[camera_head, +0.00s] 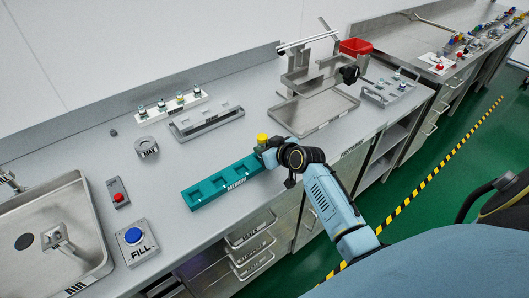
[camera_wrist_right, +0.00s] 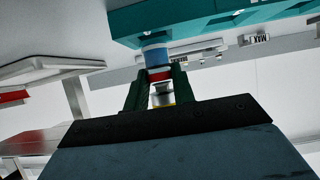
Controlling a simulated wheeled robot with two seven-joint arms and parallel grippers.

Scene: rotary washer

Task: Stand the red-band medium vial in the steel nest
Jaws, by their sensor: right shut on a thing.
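My right gripper (camera_head: 266,148) is over the right end of the teal MEDIUM tray (camera_head: 236,186). It is shut on a vial with a yellow top (camera_head: 262,139). In the right wrist view, the gripper (camera_wrist_right: 161,92) has the vial between its fingers; a red band (camera_wrist_right: 159,75) and a blue part (camera_wrist_right: 156,57) show, close to the teal tray. I cannot tell whether the vial touches the tray. My left gripper is not in view.
A slotted steel rack (camera_head: 206,122) and a white rack of several vials (camera_head: 172,106) stand behind the teal tray. A steel tray with a stand (camera_head: 314,113) is at the right. A FILL button (camera_head: 135,238) and a sink (camera_head: 55,215) are at the left.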

